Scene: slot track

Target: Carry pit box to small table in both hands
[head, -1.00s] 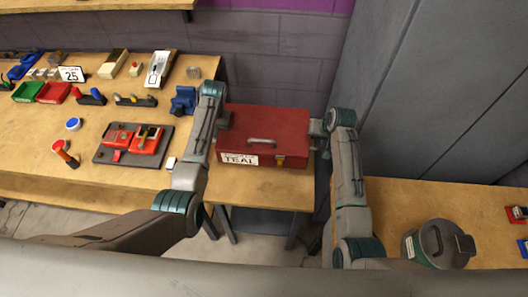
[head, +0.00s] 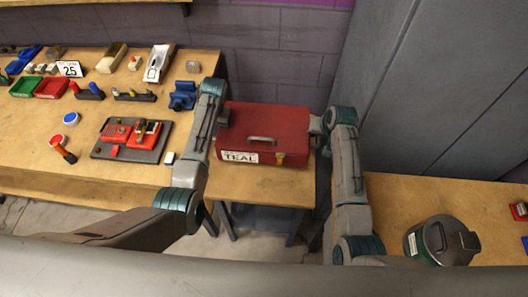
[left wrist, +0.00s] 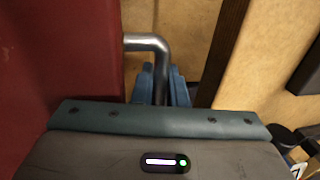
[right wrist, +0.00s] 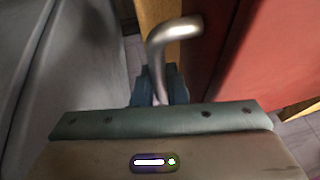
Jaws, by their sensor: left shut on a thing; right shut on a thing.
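The red pit box (head: 290,121) has a grey top handle, a label reading TEAL and an orange-brown latch on its front. It is level over the small table (head: 262,190), between my arms; I cannot tell whether its underside touches the top. My left gripper (left wrist: 162,85) is shut on the metal side handle (left wrist: 150,43) at the box's left end. My right gripper (right wrist: 158,85) is shut on the matching side handle (right wrist: 172,32) at its right end. In the head view both sets of fingertips are mostly hidden by my wrists.
A workbench (head: 110,185) on the left holds a dark tray (head: 105,152) with red parts, coloured bins and tools. A right-hand bench (head: 390,205) carries a grey lidded canister (head: 425,243). Grey panels (head: 420,90) stand close beside my right arm.

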